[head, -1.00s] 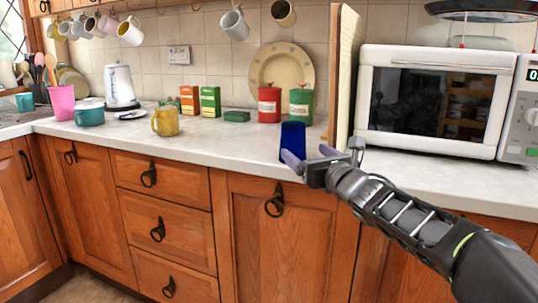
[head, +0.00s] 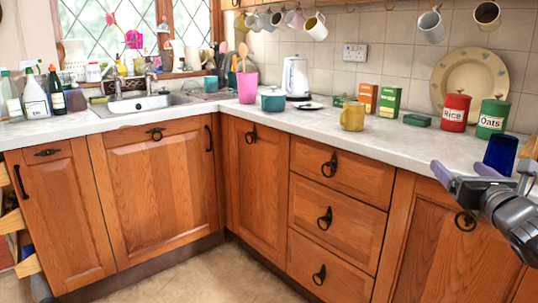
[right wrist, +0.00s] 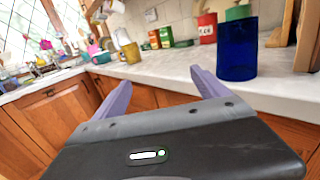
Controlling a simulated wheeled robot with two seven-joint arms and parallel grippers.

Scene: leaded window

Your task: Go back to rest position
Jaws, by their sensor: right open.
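My right gripper (head: 484,172) is at the right side of the head view, in front of the counter edge. Its two purple fingers are apart and hold nothing; they also show in the right wrist view (right wrist: 160,90). A dark blue cup (head: 500,153) stands upright on the counter just beyond the gripper. In the right wrist view the blue cup (right wrist: 237,50) stands right of the fingers, apart from them. My left gripper is in neither view.
The counter holds a yellow mug (head: 352,116), a teal pot (head: 273,100), a pink cup (head: 247,87), a white kettle (head: 296,77), a red Rice tin (head: 455,110) and a green Oats tin (head: 493,117). A sink (head: 150,103) lies left. The floor (head: 205,280) in front is clear.

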